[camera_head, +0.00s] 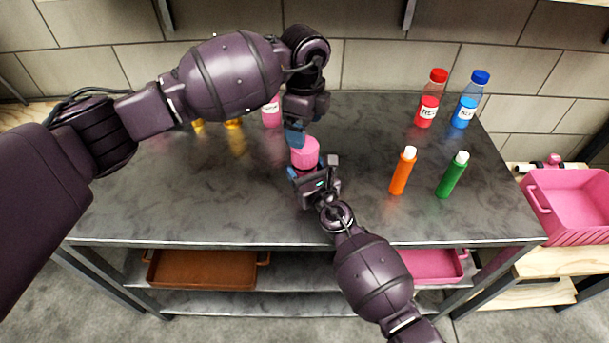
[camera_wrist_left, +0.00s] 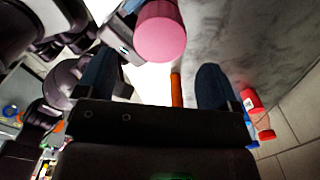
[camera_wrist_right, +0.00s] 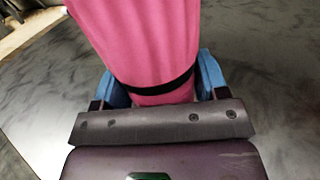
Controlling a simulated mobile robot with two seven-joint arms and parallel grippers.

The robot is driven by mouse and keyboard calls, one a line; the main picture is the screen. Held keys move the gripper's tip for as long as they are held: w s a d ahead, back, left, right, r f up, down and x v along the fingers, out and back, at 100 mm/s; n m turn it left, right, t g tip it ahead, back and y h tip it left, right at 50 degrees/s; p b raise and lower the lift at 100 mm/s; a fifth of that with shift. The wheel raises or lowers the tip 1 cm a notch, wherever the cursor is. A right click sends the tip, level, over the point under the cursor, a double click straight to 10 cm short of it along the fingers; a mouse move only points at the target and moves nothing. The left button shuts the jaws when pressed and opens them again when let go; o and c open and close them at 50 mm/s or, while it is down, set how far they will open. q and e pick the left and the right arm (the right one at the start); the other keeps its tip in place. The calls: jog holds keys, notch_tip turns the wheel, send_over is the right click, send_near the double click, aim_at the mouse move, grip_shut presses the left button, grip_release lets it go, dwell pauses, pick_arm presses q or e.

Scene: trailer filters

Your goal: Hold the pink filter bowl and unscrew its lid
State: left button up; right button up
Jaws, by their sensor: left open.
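The pink filter bowl with its pink lid (camera_head: 305,152) is near the middle of the dark table. In the right wrist view the ribbed pink bowl (camera_wrist_right: 150,45), with a black band, is between the blue fingers of my right gripper (camera_wrist_right: 160,78). The right gripper (camera_head: 308,176) appears shut on the bowl from the near side. My left gripper (camera_head: 295,134) is open just above and beside the lid. In the left wrist view the round pink lid (camera_wrist_left: 160,35) is ahead of the open left fingers (camera_wrist_left: 157,68), apart from them. The bowl's lower part is hidden in the head view.
Orange (camera_head: 402,172) and green (camera_head: 452,175) tubes stand to the right. Red-capped (camera_head: 427,100) and blue-capped (camera_head: 468,102) bottles stand behind them. A pink bottle (camera_head: 271,113) and yellow items (camera_head: 234,124) are partly behind my left arm. A pink crate (camera_head: 535,196) is far right.

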aim_at(305, 152)
jog(key=c, duration=1.2)
pick_arm(q)
jog(key=m, duration=1.4)
jog(key=shift+m, duration=0.3)
jog(key=m, duration=3.2)
jog(key=shift+m, duration=0.4)
jog(key=m, duration=0.6)
jog(key=shift+f+m, duration=0.25)
jog(key=shift+m, duration=0.15)
jog(key=shift+f, duration=3.75)
